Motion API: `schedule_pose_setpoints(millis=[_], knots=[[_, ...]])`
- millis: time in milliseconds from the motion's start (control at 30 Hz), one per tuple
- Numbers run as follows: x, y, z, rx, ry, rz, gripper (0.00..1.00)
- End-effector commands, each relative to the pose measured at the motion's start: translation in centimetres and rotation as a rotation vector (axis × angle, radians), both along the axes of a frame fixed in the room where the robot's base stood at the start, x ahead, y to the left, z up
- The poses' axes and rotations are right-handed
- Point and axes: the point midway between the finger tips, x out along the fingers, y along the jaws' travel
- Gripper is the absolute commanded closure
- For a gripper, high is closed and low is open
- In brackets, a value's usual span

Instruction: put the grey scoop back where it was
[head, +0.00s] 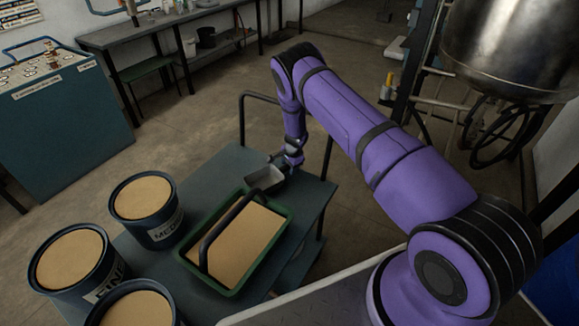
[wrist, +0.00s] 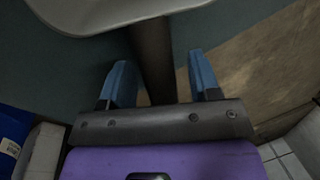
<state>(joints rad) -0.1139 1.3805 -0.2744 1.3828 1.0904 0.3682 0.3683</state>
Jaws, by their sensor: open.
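The grey scoop (head: 265,179) is at the far end of the blue-grey table (head: 318,198), just beyond the green-rimmed tray (head: 289,213). My gripper (head: 291,160) is low over the table's far edge, at the scoop's handle side. In the wrist view, the scoop's pale pan (wrist: 110,14) shows at the top. Its dark handle runs down between the two blue fingers of my gripper (wrist: 160,75). The fingers are open, with a gap visible on each side of the handle. My gripper partly hides the handle in the head view.
The tray holds tan material and has a dark arched handle (head: 222,228) over it. Several dark tubs of tan material, one labelled MEDI (head: 164,231), stand to its left. A dark rail (head: 241,120) rises at the table's far side. The table's right strip is clear.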

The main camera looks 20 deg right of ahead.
Motion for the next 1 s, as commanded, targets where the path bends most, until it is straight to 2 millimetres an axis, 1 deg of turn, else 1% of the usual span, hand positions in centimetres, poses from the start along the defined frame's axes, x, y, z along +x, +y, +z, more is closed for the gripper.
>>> schedule_pose_setpoints(millis=[167,500,600,800,1000], knots=[[-0.3,-0.1,2.2,0.001,-0.002,-0.001,0.43],[-1.5,-0.6,8.1,0.001,-0.003,-0.001,0.43],[-1.8,-0.7,9.6,0.001,-0.002,-0.001,0.43],[-2.2,-0.8,11.3,0.000,-0.001,0.000,0.43],[-2.3,-0.8,11.9,0.001,-0.001,0.001,0.43]])
